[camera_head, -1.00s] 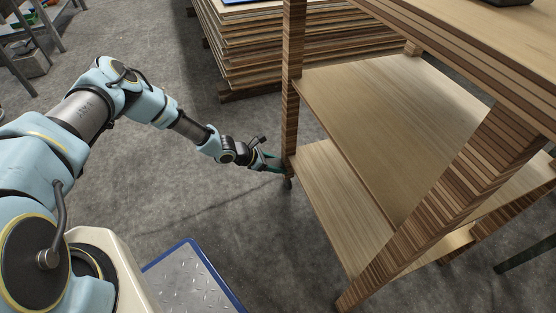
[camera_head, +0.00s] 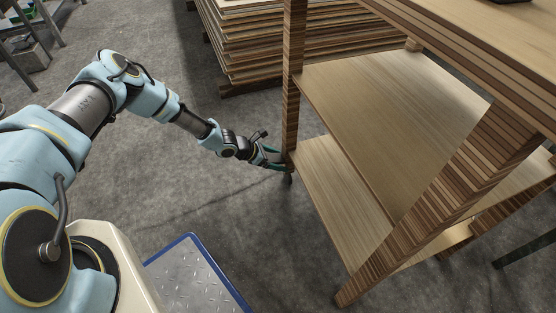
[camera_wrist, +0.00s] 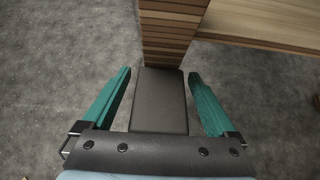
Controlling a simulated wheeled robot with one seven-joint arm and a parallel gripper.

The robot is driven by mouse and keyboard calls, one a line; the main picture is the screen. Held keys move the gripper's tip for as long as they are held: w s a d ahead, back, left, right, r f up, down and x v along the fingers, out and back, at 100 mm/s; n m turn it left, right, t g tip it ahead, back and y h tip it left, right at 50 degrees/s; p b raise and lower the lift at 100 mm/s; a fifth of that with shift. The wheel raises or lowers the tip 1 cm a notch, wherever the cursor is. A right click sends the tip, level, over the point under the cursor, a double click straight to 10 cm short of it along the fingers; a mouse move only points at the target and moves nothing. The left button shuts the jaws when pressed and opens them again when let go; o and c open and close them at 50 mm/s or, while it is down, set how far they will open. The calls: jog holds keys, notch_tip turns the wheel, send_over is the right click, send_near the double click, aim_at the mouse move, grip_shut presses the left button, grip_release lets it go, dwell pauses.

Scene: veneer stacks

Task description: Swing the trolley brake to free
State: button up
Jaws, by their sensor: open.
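The wooden trolley (camera_head: 360,120) stands at the right in the head view, with layered-veneer legs and two lower shelves. In the wrist view a dark grey flat block (camera_wrist: 160,98), perhaps the brake pedal, lies below the striped leg (camera_wrist: 172,35). My gripper (camera_wrist: 160,88) is open, with one green finger on each side of the block and a visible gap on both sides. Whether the brake is on or free I cannot tell.
A stack of veneer sheets (camera_head: 250,50) lies on the floor behind the trolley. A blue-edged metal plate (camera_head: 195,280) is at the bottom, near my base. Grey floor (camera_head: 200,200) between my arm and the trolley is clear.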

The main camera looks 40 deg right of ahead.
jog(key=p+v, duration=0.3)
jog(key=v, duration=0.8)
jog(key=shift+p, duration=0.35)
